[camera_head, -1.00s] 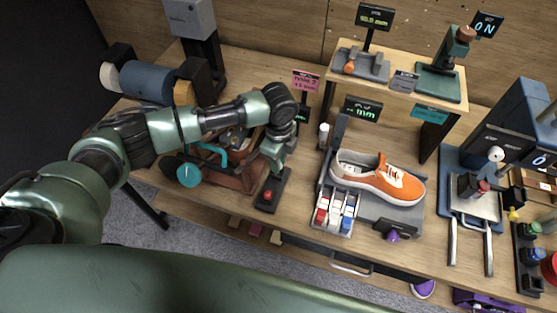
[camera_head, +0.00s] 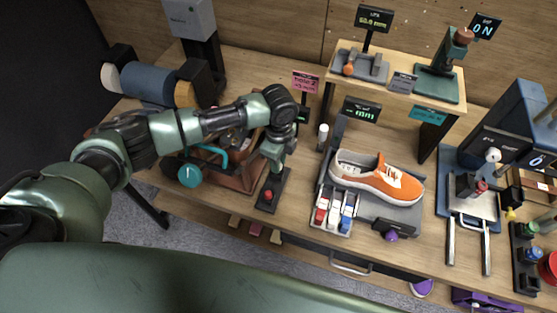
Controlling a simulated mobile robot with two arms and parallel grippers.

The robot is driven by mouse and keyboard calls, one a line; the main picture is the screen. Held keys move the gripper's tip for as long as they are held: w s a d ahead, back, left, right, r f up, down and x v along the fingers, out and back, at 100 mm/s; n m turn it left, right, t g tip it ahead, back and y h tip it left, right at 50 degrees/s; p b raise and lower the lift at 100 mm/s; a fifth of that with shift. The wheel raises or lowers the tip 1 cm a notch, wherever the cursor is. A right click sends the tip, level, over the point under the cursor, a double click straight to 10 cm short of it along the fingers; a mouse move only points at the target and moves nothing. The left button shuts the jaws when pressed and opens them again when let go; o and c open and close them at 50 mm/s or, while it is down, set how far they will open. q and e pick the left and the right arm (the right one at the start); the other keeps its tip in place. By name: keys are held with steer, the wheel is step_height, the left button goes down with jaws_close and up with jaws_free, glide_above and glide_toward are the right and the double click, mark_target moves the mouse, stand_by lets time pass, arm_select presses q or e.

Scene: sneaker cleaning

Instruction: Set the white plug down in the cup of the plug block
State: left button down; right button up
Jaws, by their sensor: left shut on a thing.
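The plug block (camera_head: 266,204) is a dark, narrow block at the front middle of the bench, with a red knob (camera_head: 268,195) on it. My left gripper (camera_head: 276,166) points down over the far end of this block. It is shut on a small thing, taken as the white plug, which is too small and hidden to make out. The gripper also hides the cup, and I cannot tell whether the plug touches it. My right gripper is not in view.
A brown open box (camera_head: 238,180) stands just left of the block. To the right are a tray of small coloured bottles (camera_head: 334,212), a white vial (camera_head: 323,131) and an orange sneaker (camera_head: 380,180) on a grey stand. A pink sign (camera_head: 305,81) stands behind.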

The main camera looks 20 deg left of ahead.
arm_select(q)
steer(key=shift+f+b, duration=0.75)
steer(key=shift+f, duration=0.6)
steer(key=c, duration=1.2)
jaws_free()
steer(key=shift+o, duration=0.2)
step_height(320, 180, up, 8)
steer(key=shift+f+b, duration=0.1)
steer(key=shift+b, duration=0.8)
